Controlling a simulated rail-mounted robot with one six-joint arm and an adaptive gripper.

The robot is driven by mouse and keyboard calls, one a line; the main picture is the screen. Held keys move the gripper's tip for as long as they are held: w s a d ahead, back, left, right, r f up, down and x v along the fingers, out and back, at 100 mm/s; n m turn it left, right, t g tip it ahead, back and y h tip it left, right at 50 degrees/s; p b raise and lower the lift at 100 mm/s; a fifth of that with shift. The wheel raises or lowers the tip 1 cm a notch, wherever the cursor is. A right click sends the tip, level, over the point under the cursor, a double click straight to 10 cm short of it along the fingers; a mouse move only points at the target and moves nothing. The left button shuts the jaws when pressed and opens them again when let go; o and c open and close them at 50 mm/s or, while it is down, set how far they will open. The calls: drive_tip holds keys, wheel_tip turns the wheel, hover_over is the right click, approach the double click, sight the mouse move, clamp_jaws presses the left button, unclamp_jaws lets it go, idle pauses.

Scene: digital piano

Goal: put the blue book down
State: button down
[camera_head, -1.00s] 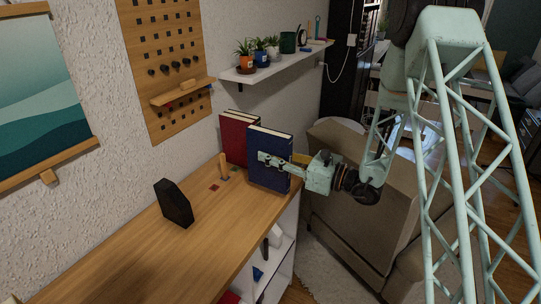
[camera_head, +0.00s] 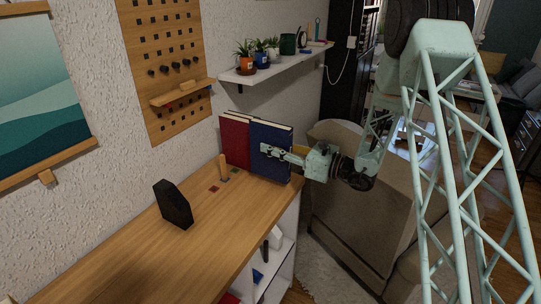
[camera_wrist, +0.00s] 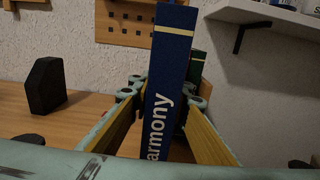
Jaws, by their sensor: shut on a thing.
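The blue book (camera_head: 268,158) stands upright at the back right end of the wooden desk top (camera_head: 185,239), beside the red book (camera_head: 235,143). My gripper (camera_head: 268,151) reaches in from the right and is shut on the blue book. In the wrist view the blue book's spine (camera_wrist: 170,70), with the letters "armony", stands upright between my two fingers (camera_wrist: 160,97). Whether the book's bottom edge touches the desk is hard to tell. The red book is partly hidden behind the blue one.
A black angular block (camera_head: 173,204) stands on the desk, with small coloured squares near the back. A white wall shelf (camera_head: 275,66) with plants hangs above. An armchair (camera_head: 350,215) stands to the right. The desk's front middle is clear.

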drive_tip(key=shift+f+b, duration=0.45)
drive_tip(key=shift+f, duration=1.4)
drive_tip(key=c, duration=2.5)
unclamp_jaws()
drive_tip(key=shift+o, duration=0.2)
drive_tip(key=shift+r, duration=0.2)
drive_tip(key=p+v, duration=0.1)
drive_tip(key=v, duration=1.1)
drive_tip(key=shift+s, duration=0.1)
